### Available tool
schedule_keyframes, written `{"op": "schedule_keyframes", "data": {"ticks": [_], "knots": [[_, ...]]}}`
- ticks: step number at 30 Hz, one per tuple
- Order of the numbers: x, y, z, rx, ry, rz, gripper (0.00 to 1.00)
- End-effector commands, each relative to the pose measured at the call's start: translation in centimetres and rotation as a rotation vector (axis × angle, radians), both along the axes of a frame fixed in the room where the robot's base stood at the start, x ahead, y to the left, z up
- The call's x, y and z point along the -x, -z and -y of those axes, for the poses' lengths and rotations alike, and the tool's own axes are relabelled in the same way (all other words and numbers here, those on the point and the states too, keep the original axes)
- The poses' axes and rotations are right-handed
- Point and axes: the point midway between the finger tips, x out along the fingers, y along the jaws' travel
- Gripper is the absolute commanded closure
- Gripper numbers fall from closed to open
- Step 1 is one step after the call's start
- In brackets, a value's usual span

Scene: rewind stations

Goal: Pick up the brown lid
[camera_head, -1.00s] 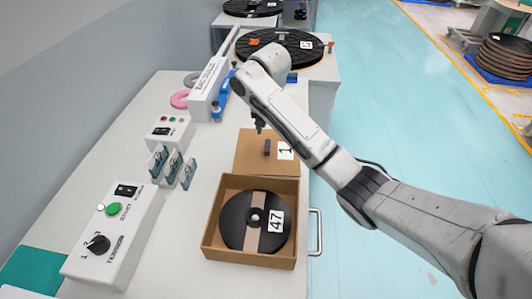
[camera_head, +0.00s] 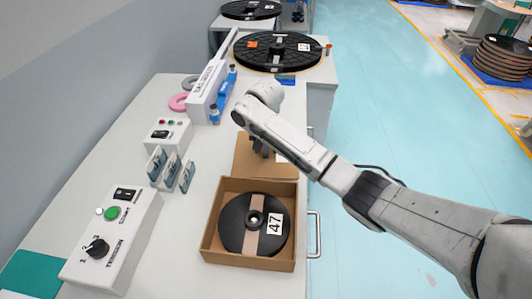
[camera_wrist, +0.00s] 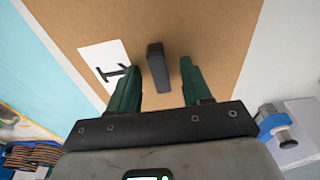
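The brown lid (camera_head: 247,161) lies flat on the grey bench, just behind the open brown box (camera_head: 208,242). In the wrist view the lid (camera_wrist: 215,35) has a dark upright handle (camera_wrist: 157,65) and a white label (camera_wrist: 104,62) beside it. My gripper (camera_head: 259,148) is over the lid, pointing down. In the wrist view my gripper (camera_wrist: 160,85) is open, with one green finger on each side of the handle. I cannot tell whether the fingers touch it. My arm hides part of the lid in the head view.
The brown box holds a black reel (camera_head: 235,222) labelled 47. A tension control box (camera_head: 118,240) and blue-grey cards (camera_head: 172,168) stand to the left. A large black reel (camera_head: 277,50) is at the back. A metal bench handle (camera_head: 315,235) sticks out at right.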

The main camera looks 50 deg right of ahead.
Motion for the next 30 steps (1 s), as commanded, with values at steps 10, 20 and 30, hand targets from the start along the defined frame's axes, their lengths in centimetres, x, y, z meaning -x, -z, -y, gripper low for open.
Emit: {"op": "schedule_keyframes", "data": {"ticks": [10, 20, 30], "knots": [[0.00, -0.03, 0.00, 0.000, 0.000, 0.000, 0.85], [0.00, -0.04, 0.00, 0.000, 0.000, 0.000, 1.00], [-0.03, -0.59, -0.01, -0.001, 0.001, 0.001, 1.00]]}}
